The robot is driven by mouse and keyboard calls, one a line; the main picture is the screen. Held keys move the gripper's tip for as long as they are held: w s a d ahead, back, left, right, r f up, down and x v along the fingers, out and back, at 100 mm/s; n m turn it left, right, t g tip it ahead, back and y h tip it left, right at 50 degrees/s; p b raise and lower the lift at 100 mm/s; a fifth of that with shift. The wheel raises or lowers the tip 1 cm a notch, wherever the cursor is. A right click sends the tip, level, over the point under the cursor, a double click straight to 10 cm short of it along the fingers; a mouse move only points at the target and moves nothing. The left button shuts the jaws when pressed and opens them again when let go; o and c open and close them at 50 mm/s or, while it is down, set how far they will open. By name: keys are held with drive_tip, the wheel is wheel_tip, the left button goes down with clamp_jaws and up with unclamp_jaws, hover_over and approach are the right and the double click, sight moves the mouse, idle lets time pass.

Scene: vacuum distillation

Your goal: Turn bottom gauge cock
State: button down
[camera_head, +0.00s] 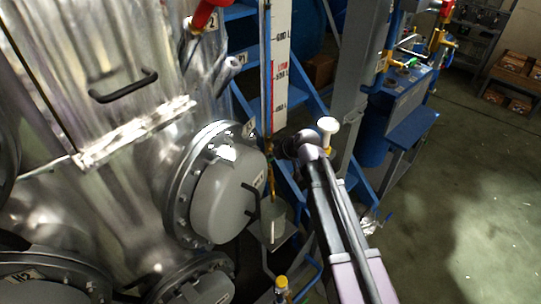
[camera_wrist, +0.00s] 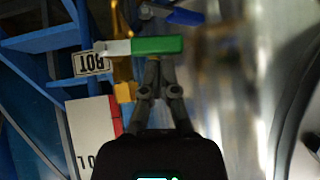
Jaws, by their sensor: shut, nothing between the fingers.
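In the wrist view a lever with a green grip (camera_wrist: 157,45) and bare metal shank lies roughly level across the picture. It meets a brass cock (camera_wrist: 122,68) at its left. In the head view my gripper (camera_head: 282,148) is beside the lower end of the white gauge scale (camera_head: 281,60), and the green lever cannot be made out.
A large grey flanged cover (camera_head: 222,200) on the metal vessel (camera_head: 120,130) is close left of my gripper. Blue frame bars (camera_head: 245,55) stand behind the gauge. A blue handle (camera_wrist: 185,17) lies beyond the green one. Open floor (camera_head: 460,200) is at right.

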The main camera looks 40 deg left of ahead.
drive_tip(key=shift+f, duration=0.1)
drive_tip(key=shift+s+f+b, duration=0.15)
drive_tip(key=shift+f+b, duration=0.35)
drive_tip(key=shift+b, duration=0.1)
drive_tip(key=shift+s+d, duration=0.2)
drive_tip(key=shift+f, duration=0.1)
drive_tip(key=shift+r, duration=0.2)
drive_tip(key=a+r+p+v, duration=0.2)
drive_tip(key=p+v, duration=0.9)
drive_tip(key=v, duration=0.1)
drive_tip(key=shift+s+r, duration=0.3)
